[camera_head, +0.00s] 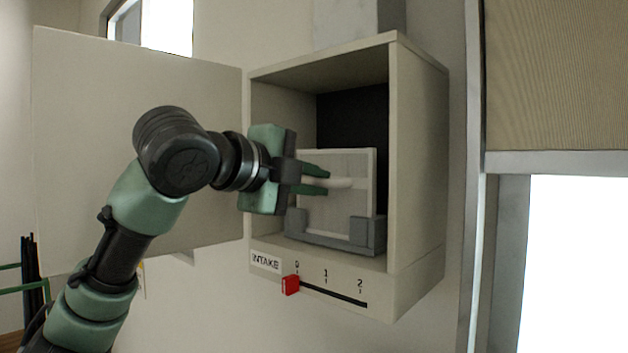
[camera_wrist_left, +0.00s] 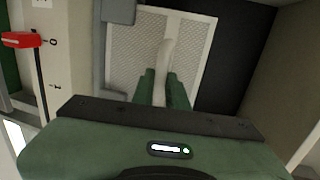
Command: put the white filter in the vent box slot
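The white filter (camera_head: 336,205) is a square panel with a pale frame and a light handle (camera_head: 341,183) across its face. It stands roughly upright inside the vent box (camera_head: 419,160), its lower edge behind the front corners of the grey slot holder (camera_head: 345,241). Whether it rests on the holder's bottom is hidden. My left gripper (camera_head: 314,181) reaches in from the left, its green fingers on either side of the handle and apparently closed on it. In the left wrist view the handle (camera_wrist_left: 165,50) runs between the fingers, over the filter mesh (camera_wrist_left: 190,50). My right gripper is out of view.
The box door (camera_head: 140,130) is swung open to the left, behind my left arm. A red slider (camera_head: 290,285) sits near 0 on the scale under the INTAKE label (camera_head: 265,261). The box's right wall stands close beside the filter; dark space is behind it.

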